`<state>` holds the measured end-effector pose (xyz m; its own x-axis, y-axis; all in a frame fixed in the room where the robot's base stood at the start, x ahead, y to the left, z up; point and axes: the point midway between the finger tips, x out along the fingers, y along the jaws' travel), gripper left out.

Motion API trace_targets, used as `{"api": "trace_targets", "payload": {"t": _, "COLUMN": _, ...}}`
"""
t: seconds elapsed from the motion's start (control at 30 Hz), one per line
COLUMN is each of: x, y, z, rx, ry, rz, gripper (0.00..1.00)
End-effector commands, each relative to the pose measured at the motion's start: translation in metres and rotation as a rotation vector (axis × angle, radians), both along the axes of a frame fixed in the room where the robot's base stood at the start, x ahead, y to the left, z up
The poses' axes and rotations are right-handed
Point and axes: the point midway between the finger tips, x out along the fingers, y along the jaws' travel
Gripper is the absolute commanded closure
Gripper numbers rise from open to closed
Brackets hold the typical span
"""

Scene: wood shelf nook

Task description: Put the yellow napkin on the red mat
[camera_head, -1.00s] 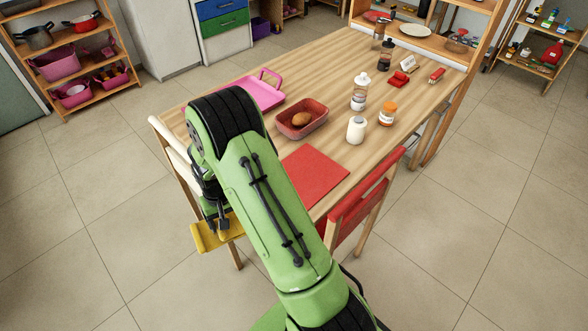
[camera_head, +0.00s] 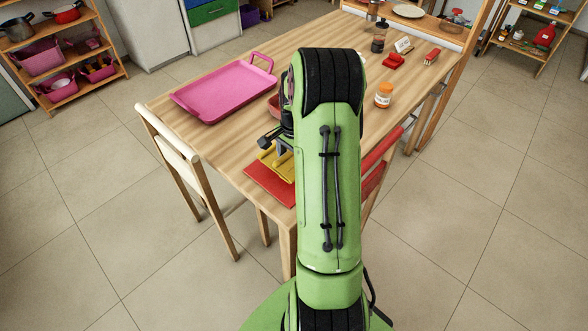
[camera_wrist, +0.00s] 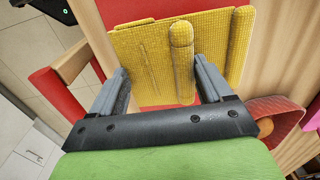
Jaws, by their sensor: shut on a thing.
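The yellow napkin (camera_head: 272,163) is held by my gripper (camera_head: 281,152) over the red mat (camera_head: 262,188) on the wooden table. In the wrist view the folded napkin (camera_wrist: 150,62) spans between and past the two fingers of my gripper (camera_wrist: 163,75), which is shut on it. The red mat (camera_wrist: 150,9) shows beyond the napkin. I cannot tell whether the napkin touches the mat. My arm hides the mat's right part in the head view.
A pink tray (camera_head: 222,90) lies behind the mat. A red basket (camera_head: 273,105) is partly hidden by my arm. An orange-labelled jar (camera_head: 384,95) stands to the right. A red chair (camera_head: 376,170) and a white chair (camera_head: 180,157) flank the table's near end.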

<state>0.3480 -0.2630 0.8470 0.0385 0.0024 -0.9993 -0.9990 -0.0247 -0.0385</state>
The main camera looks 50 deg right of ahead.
Motion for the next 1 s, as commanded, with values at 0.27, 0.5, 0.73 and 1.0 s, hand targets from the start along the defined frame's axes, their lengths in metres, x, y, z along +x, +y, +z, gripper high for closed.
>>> {"api": "trace_targets", "payload": {"t": 0.27, "x": 0.0, "y": 0.0, "z": -0.046, "rx": 0.001, "ry": 0.001, "rz": 0.002, "gripper": 0.51}}
{"api": "trace_targets", "payload": {"t": 0.5, "x": 0.001, "y": 0.0, "z": -0.049, "rx": -0.001, "ry": -0.002, "rz": 0.003, "gripper": 0.56}}
{"api": "trace_targets", "payload": {"t": 0.73, "x": 0.001, "y": 0.0, "z": -0.052, "rx": -0.001, "ry": -0.002, "rz": 0.004, "gripper": 0.04}}
{"api": "trace_targets", "payload": {"t": 1.0, "x": 0.001, "y": 0.0, "z": -0.05, "rx": -0.001, "ry": -0.002, "rz": 0.004, "gripper": 0.0}}
